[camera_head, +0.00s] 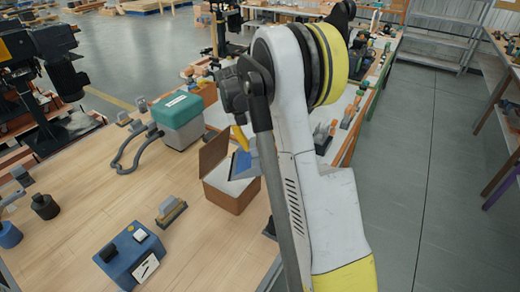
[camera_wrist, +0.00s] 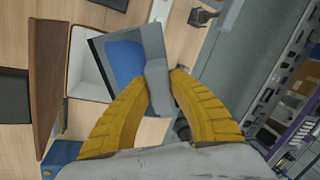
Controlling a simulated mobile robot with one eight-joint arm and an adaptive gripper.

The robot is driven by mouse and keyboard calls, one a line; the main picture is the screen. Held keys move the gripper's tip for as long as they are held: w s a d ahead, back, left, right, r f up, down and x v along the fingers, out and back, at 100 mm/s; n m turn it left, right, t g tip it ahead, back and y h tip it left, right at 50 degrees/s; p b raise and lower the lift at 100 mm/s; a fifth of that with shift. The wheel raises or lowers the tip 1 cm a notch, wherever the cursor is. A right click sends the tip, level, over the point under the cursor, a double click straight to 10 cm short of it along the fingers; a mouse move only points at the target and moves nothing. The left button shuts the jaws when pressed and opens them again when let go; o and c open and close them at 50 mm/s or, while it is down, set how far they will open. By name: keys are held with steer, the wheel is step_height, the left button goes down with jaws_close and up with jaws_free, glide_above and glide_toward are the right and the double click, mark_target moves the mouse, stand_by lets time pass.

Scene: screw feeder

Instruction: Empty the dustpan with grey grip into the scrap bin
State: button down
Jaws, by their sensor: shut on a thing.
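The dustpan with grey grip (camera_wrist: 125,60) has a blue pan and a grey handle. My gripper (camera_wrist: 159,80) has its yellow fingers closed on both sides of the grey grip. In the head view the dustpan (camera_head: 240,163) is tilted, above or at the opening of a brown box with a pale inside, which looks like the scrap bin (camera_head: 233,200). In the wrist view the pan covers the right part of the bin's opening (camera_wrist: 85,70). I cannot tell whether pan and bin touch. No scraps can be made out. My arm hides part of the bin's right side.
The bin's brown flap (camera_head: 213,152) stands raised on its left side. A brush (camera_head: 171,210) and a blue box with buttons (camera_head: 130,255) sit in front left. Bare wooden table lies between.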

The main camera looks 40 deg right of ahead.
steer(key=w+a+r+g+h+b, duration=0.2)
steer(key=w+a+r+g+h, duration=0.1)
steer(key=w+a+g+h, duration=0.1)
steer(key=shift+w+a+h, duration=0.2)
steer(key=shift+a+h, duration=0.3)
steer(key=shift+a, duration=0.05)
steer(key=shift+r, duration=0.1)
stand_by(1.4)
